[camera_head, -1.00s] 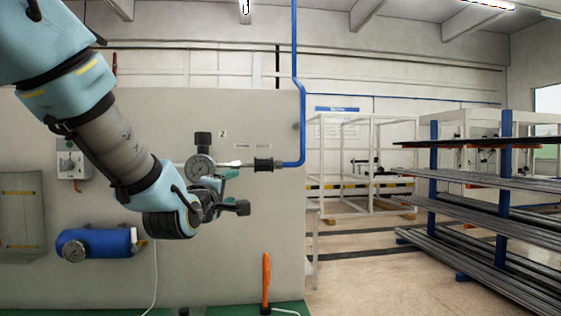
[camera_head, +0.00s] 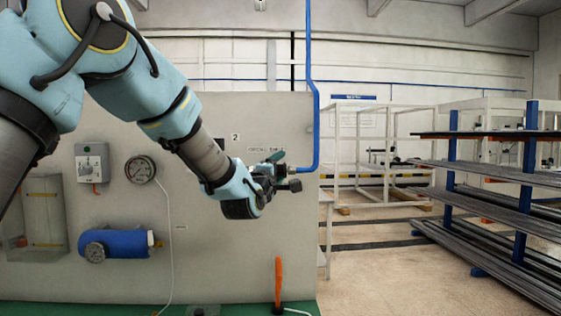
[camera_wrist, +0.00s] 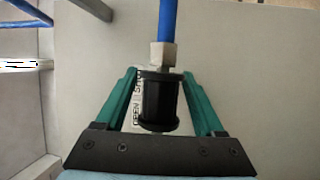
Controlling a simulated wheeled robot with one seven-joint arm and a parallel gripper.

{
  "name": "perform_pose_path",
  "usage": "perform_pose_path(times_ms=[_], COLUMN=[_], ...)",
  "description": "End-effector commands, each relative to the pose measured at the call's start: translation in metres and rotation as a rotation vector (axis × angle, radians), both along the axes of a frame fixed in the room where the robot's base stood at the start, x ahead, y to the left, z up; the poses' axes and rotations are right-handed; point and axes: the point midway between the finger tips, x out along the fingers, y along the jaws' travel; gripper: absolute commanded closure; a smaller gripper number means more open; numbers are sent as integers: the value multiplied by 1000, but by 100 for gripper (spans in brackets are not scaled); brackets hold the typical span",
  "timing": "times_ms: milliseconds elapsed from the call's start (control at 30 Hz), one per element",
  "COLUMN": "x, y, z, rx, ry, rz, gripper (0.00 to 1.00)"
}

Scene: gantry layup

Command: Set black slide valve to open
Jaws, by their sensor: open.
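The black slide valve (camera_wrist: 158,102) is a ribbed black sleeve on the line below a metal nut (camera_wrist: 163,56) and the blue pipe (camera_wrist: 168,20) in the wrist view. My gripper (camera_wrist: 160,75) is open, with one green finger on each side of the sleeve. Narrow gaps seem to show, so contact cannot be told. Printed lettering, partly hidden by the sleeve and left finger, reads OPEN near the gripper body, with a second word nearer the nut. In the head view my gripper (camera_head: 277,172) is at the lower end of the blue pipe (camera_head: 316,110) and mostly hides the valve.
The grey panel (camera_head: 215,270) stands close behind my gripper. It carries a round gauge (camera_head: 140,169), a switch box (camera_head: 92,162) and a blue cylinder (camera_head: 117,243) to the left. An orange-handled item (camera_head: 278,280) stands below. Open floor and a rod rack (camera_head: 529,170) are right.

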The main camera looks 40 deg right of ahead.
Motion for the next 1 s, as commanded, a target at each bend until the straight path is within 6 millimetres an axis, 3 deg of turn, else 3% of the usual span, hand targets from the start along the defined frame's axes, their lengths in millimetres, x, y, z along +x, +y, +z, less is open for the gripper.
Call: perform_pose_path(times_ms=[367,1000], x=[3,3], y=[-6,-6], z=[0,0], rx=[1,1], ry=[-1,0], rz=[-1,-1], gripper=[30,100])
